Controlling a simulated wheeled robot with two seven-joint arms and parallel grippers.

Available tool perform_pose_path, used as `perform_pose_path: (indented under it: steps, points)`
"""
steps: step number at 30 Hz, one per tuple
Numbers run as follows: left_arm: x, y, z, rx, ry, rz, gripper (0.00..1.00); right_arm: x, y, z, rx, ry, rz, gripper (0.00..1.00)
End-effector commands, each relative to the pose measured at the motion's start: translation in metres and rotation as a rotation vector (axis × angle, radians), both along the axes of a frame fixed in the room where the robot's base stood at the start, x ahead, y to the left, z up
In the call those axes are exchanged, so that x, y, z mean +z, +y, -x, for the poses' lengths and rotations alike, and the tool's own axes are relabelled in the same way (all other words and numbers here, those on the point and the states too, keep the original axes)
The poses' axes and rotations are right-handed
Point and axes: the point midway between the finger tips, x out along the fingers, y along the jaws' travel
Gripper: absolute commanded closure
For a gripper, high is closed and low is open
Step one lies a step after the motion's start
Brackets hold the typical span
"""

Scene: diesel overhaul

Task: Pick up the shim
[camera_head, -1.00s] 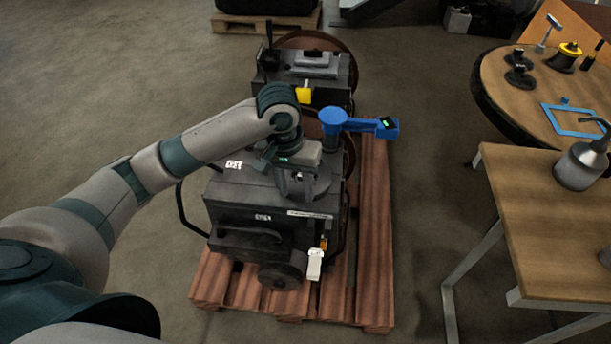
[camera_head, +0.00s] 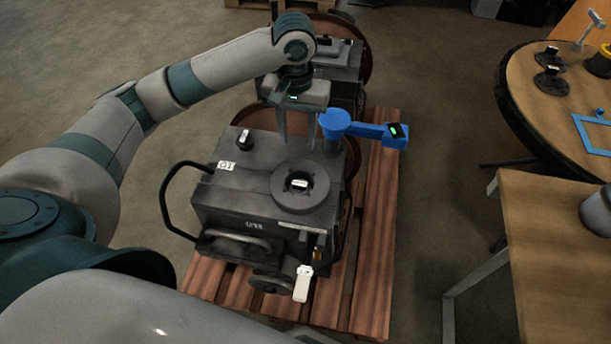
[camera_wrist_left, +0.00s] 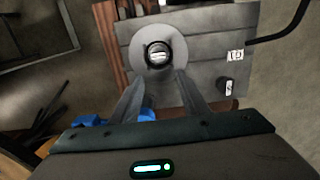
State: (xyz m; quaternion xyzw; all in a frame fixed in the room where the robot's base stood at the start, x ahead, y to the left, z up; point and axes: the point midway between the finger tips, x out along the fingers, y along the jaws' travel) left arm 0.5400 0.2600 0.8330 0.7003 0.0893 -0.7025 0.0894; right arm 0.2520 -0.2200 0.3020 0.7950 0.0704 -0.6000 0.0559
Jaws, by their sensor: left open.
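A flat grey ring (camera_head: 300,187) lies on top of the dark engine block (camera_head: 225,190). A small white-marked part (camera_head: 299,184) sits in the ring's dark centre. I cannot tell which of these is the shim. My left gripper (camera_head: 298,143) is open and empty, its fingers pointing down above the far side of the block, beyond the ring. In the left wrist view, the ring (camera_wrist_left: 159,52) and its centre part (camera_wrist_left: 157,57) show just past my open fingertips (camera_wrist_left: 158,78). My right gripper is out of view.
A blue tool (camera_head: 362,130) stands close to the right of my left gripper. A small dark knob (camera_head: 244,140) stands on the block's top. The block rests on a reddish slatted pallet (camera_head: 372,240). A wooden table (camera_head: 555,230) is at the right.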

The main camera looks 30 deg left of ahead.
Motion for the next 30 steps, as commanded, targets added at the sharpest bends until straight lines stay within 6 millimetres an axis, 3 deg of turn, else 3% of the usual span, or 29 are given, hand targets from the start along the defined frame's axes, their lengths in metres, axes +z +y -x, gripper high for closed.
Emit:
perform_pose_path:
  steps: [17, 30]
  points:
    - [-0.007, 0.0, 0.0, 0.001, 0.001, -0.001, 0.59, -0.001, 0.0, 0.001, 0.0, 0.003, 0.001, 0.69]
    - [-0.076, 0.0, 0.001, 0.0, 0.003, -0.002, 0.59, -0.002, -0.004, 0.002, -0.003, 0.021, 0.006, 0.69]
